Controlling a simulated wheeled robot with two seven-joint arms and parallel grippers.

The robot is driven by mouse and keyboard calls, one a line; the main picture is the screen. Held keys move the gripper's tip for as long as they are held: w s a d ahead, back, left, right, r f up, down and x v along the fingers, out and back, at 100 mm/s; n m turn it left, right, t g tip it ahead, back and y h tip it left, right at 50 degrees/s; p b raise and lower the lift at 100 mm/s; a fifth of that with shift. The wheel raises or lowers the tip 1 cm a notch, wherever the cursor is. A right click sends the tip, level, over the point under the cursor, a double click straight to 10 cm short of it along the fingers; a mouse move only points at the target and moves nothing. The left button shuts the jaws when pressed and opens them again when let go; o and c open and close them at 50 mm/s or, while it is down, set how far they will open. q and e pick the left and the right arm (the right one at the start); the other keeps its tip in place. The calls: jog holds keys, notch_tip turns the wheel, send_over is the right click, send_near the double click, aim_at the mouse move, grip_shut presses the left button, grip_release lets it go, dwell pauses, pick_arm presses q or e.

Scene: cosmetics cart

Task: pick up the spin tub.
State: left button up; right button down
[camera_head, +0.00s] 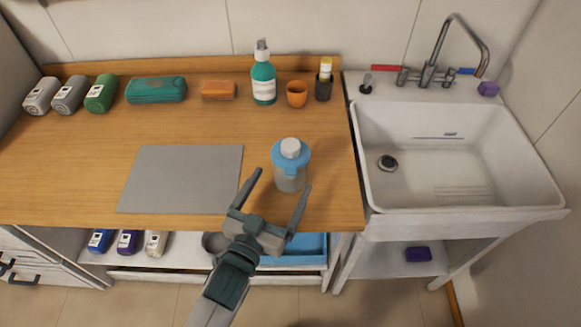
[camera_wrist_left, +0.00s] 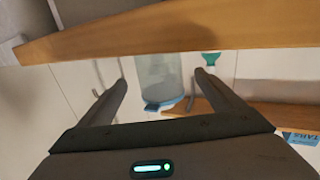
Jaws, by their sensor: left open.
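The spin tub (camera_head: 289,180) is a clear, greyish tub with a blue lid and a white cap. It stands upright near the front right of the wooden counter. My left gripper (camera_head: 282,179) is open and empty at the counter's front edge, its fingers pointing toward the tub. In the left wrist view the tub (camera_wrist_left: 158,75) appears upside down, framed between the two open fingers (camera_wrist_left: 160,82), with clear space on both sides. I see no contact. My right gripper is not in view.
A grey mat (camera_head: 182,178) lies left of the tub. A sink (camera_head: 450,150) is at right. The counter's front edge (camera_head: 200,222) runs close to my gripper.

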aim_at(284, 179)
pick_arm(q)
jog(key=shift+w+d+r+p, duration=0.2)
jog(key=shift+w+p, duration=0.2)
jog(key=p+x, duration=0.1)
jog(key=x, duration=0.2)
jog(key=shift+w+d+f+p, duration=0.15)
jog(key=shift+w+d+p, duration=0.2)
jog(key=shift+w, duration=0.25)
jog(key=c, duration=1.2)
jog(key=shift+c, duration=0.9)
